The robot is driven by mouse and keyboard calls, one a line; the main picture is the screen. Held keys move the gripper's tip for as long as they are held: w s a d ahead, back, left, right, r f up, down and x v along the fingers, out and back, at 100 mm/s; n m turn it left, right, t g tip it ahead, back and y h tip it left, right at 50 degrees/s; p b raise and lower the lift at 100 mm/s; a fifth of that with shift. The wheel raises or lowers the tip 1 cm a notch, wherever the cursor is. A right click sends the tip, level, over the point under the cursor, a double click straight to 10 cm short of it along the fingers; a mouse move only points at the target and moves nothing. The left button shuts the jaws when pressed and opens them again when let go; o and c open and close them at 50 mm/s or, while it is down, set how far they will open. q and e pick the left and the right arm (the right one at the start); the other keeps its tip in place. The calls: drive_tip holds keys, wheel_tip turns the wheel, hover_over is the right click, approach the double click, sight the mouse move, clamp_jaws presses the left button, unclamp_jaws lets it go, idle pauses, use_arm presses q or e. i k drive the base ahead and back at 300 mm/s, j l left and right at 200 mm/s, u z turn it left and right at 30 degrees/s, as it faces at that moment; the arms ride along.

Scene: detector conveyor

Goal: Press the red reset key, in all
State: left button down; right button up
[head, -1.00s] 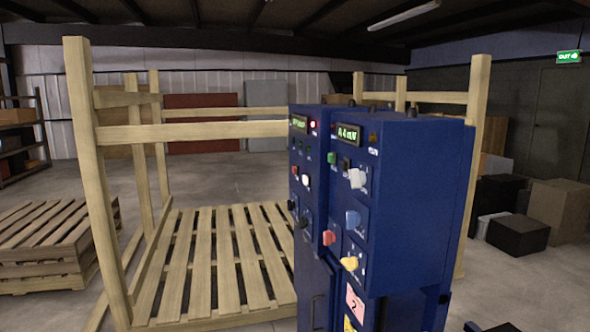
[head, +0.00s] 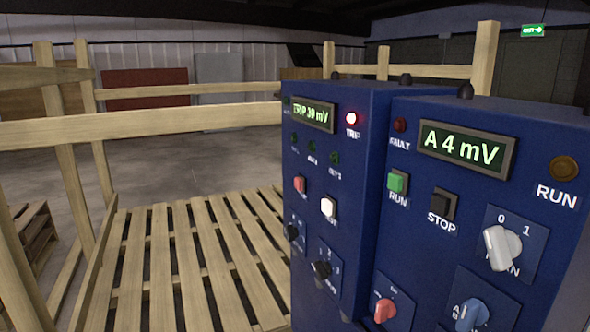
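A red key (head: 300,184) sits on the front of the left blue cabinet (head: 352,217), left of a lit white key (head: 328,207). The labels under both keys are too small or covered to read surely. Neither of my grippers shows in the head view.
The right cabinet has a display (head: 465,150) reading "A 4 mV", a green RUN key (head: 397,183), a black STOP key (head: 442,204), a white rotary switch (head: 502,247) and other knobs. A slatted wooden pallet (head: 178,262) and rails stand left.

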sight(297, 182)
drive_tip(key=i+j+z, duration=0.15)
drive_tip(key=i+j, duration=0.35)
drive_tip(key=i+j+z, duration=0.15)
drive_tip(key=i+j, duration=0.3)
drive_tip(key=j, duration=0.1)
